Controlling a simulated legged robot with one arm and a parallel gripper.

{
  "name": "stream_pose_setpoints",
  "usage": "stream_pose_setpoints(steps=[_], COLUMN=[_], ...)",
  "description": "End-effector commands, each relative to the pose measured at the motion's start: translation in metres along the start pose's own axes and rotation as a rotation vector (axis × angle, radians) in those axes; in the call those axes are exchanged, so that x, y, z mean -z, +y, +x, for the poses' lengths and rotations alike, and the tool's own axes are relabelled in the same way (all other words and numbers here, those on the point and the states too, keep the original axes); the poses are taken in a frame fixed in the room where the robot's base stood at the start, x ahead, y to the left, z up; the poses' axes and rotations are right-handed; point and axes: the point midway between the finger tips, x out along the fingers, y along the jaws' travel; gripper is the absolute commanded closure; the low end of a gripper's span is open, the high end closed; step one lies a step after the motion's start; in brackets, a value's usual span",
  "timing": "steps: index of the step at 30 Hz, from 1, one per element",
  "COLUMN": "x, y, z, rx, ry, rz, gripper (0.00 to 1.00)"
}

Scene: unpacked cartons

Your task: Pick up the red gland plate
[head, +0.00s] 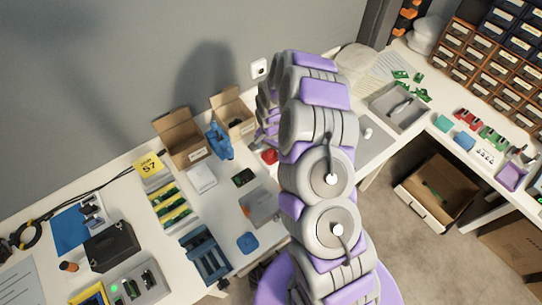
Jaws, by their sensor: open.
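A small red piece (269,156), which looks like the red gland plate, lies on the white table just left of my arm. Its right side is close to the arm's outline, and its exact shape is too small to tell. My gripper (263,138) is at the far end of the purple and grey arm, pointing down just above and beside the red piece. It is open, and nothing shows between its fingers. The arm hides part of the table right of it.
Two open cartons (183,140) and a blue object (219,141) stand left of my gripper against the wall. A dark board (244,177) and a grey tray (262,207) lie nearer. Other red parts (468,119) lie on the right table, below drawer cabinets (490,60).

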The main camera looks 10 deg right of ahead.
Motion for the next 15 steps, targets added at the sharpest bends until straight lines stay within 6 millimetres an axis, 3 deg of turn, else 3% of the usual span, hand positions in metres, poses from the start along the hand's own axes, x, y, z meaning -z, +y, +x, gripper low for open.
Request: stream_pose_setpoints(steps=[4, 11, 15], x=[0.0, 0.0, 0.0], y=[0.0, 0.001, 0.001], z=[0.02, 0.021, 0.021], rx=[0.0, 0.0, 0.0], ry=[0.0, 0.001, 0.001], rz=[0.0, 0.0, 0.0], gripper=[0.0, 0.0, 0.12])
